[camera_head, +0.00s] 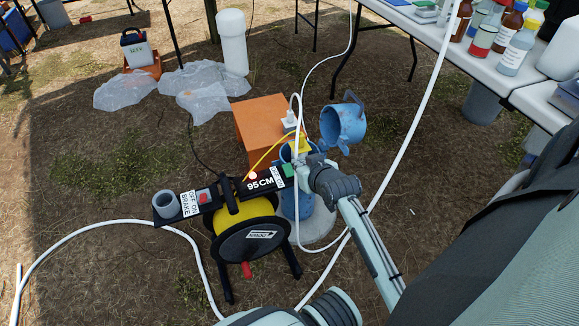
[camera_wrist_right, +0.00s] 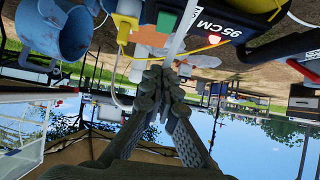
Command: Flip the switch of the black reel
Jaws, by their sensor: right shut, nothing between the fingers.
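The black reel (camera_head: 262,242) stands on the ground on dark legs, with a yellow drum and a red crank handle. Its black top bar carries a "95 CM" label, a pale round light (camera_head: 253,175) and an "OFF ON BRAKE" label (camera_head: 192,204). A small red part (camera_head: 203,198), which looks like the switch, sits beside that label. My right gripper (camera_head: 308,160) is shut and empty, just right of the bar's "95 CM" end. In the right wrist view its fingers (camera_wrist_right: 163,76) meet, and the reel's bar (camera_wrist_right: 262,46) shows upside down with a reddish light. My left gripper is not in view.
A blue well pipe (camera_head: 298,204) with an open blue cap (camera_head: 343,122) stands behind the reel, before an orange box (camera_head: 262,120). White tubing (camera_head: 402,146) runs close to my right gripper. A table (camera_head: 440,38) with bottles is at right.

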